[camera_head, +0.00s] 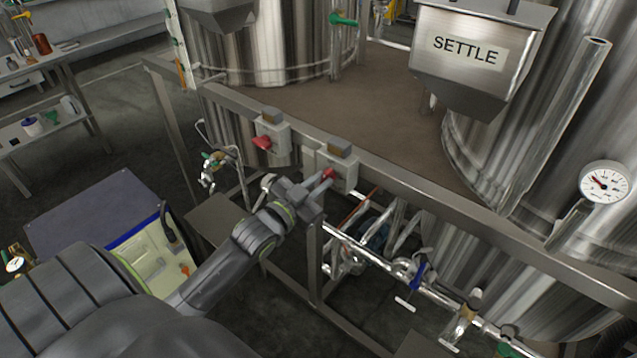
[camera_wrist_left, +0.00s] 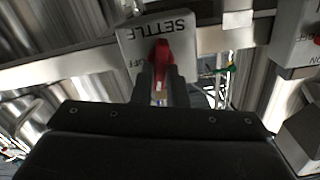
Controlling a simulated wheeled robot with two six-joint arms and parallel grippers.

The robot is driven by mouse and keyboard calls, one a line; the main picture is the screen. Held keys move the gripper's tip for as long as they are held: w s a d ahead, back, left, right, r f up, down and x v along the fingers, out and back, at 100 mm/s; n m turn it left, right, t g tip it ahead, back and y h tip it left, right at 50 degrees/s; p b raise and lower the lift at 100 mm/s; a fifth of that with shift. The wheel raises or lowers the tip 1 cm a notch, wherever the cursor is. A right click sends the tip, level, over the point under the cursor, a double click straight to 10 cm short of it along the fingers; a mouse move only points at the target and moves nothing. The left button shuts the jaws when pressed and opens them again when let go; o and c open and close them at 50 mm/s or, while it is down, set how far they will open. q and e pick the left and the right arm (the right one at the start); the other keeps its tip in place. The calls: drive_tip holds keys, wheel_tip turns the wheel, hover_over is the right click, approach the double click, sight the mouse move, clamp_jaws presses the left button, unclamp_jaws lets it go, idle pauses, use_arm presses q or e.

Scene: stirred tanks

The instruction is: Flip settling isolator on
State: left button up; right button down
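The settling isolator is a light grey box (camera_head: 341,169) on the frame rail; in the left wrist view its face (camera_wrist_left: 190,48) shows upside down, marked SETTLE. Its red handle (camera_head: 328,174) is at my left gripper's tips and stands roughly upright in the wrist view (camera_wrist_left: 162,55). My left gripper (camera_head: 322,184) reaches the box from the lower left. In the wrist view its two dark fingers (camera_wrist_left: 161,80) lie close on either side of the handle and appear shut on it. The fingers hide part of the handle and the lower face. My right gripper is not in view.
A second grey isolator box (camera_head: 271,138) with a red handle sits to the left on the same rail (camera_head: 420,182). A SETTLE sign box (camera_head: 470,58) hangs before a steel tank. Pipes and a blue-handled valve (camera_head: 418,272) lie below the rail at right.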

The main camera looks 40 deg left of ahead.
use_arm(q)
clamp_jaws()
drive_tip(key=shift+r+n+p, duration=0.2)
drive_tip(key=shift+n+p, duration=0.4)
drive_tip(key=shift+p, duration=0.25)
drive_tip(key=shift+a+f+n+p, duration=0.15)
drive_tip(key=shift+n+p, duration=0.45)
drive_tip(key=shift+n, duration=0.4)
drive_tip(key=o, duration=0.5)
unclamp_jaws()
